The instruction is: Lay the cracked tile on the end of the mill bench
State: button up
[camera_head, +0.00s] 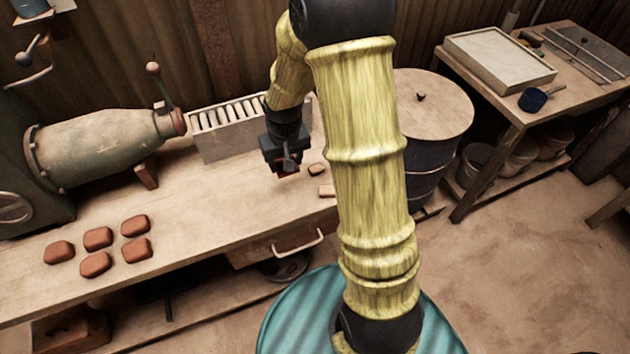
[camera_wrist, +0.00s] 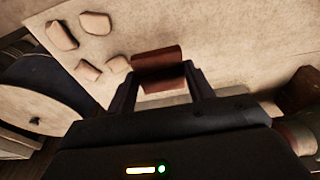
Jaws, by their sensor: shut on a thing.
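My gripper (camera_head: 286,172) is over the right part of the mill bench (camera_head: 215,215), in front of the slatted box. In the wrist view my gripper (camera_wrist: 160,86) is shut on a red-brown tile (camera_wrist: 158,62), which spans the gap between the fingers. No crack can be made out on it. The tile is mostly hidden by the gripper in the head view. Whether it touches the bench top is not clear. Several pale pieces lie near the bench end, among them one piece (camera_head: 326,190) beside my arm; the wrist view shows another pale piece (camera_wrist: 95,23).
Several red-brown tiles (camera_head: 98,238) lie at the bench's left front. The green mill (camera_head: 100,145) and the slatted box (camera_head: 225,140) stand along the back. A lidded drum (camera_head: 432,105) stands off the right end. A second table (camera_head: 500,95) holds a tray and a blue cup.

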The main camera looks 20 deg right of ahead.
send_over(289, 190)
jog(key=shift+s+f+b, duration=0.2)
jog(key=shift+f+b, duration=0.2)
jog(key=shift+f, duration=2.75)
jog(key=shift+f, duration=0.1)
jog(key=shift+f, duration=1.8)
jog(key=shift+f+b, duration=0.15)
jog(key=shift+b, duration=0.15)
jog(key=o, duration=1)
